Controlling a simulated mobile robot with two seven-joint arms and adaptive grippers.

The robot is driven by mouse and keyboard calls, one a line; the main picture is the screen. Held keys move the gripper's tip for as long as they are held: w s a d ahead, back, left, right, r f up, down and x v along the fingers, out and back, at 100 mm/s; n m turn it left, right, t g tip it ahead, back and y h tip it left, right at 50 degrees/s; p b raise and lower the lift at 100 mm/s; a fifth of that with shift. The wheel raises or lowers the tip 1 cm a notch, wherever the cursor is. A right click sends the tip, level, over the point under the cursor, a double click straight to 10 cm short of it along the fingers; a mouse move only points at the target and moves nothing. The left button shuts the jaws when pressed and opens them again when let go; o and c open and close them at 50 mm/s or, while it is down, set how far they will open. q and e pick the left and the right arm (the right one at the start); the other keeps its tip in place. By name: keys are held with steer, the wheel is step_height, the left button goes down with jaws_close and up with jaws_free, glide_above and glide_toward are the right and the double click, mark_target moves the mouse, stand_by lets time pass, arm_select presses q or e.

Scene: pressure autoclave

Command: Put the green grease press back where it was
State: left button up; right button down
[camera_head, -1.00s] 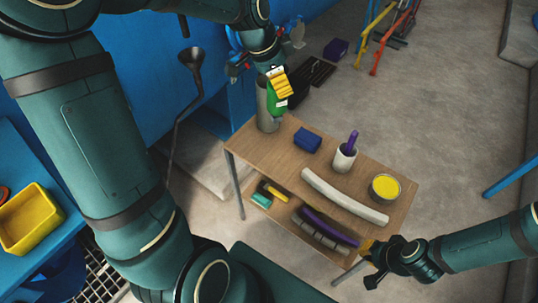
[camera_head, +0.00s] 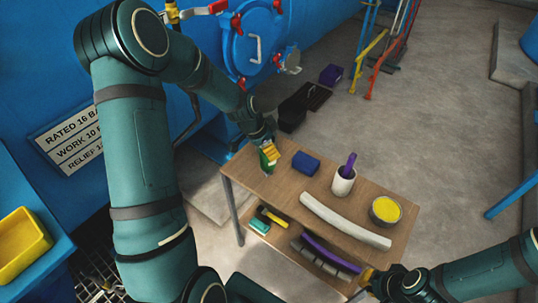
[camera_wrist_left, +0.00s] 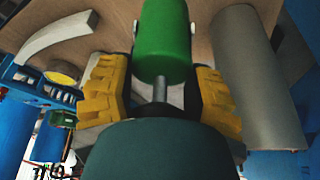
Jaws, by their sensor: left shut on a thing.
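My left gripper (camera_head: 267,147) is shut on the green grease press (camera_head: 265,160) at the far left end of the wooden table (camera_head: 240,172). In the left wrist view, the green press (camera_wrist_left: 165,45) sits between the yellow finger pads (camera_wrist_left: 160,95), with a metal rod towards the palm. A grey cylinder (camera_wrist_left: 255,75) is beside it there, to the right. I cannot tell whether the press touches the table. My right gripper (camera_head: 370,285) is empty, low at the right near the table's front corner; its opening is unclear.
On the table are a blue block (camera_head: 305,163), a white cup with a purple handle (camera_head: 344,182), a pale curved bar (camera_head: 345,220) and a yellow-filled tin (camera_head: 385,210). Tools lie on the lower shelf. The blue autoclave (camera_head: 250,45) stands behind.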

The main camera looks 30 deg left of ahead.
arm_select(q)
steer(key=shift+f, duration=1.6)
steer(key=shift+f+b, duration=0.1)
steer(key=shift+b, duration=0.2)
steer(key=o, duration=1.2)
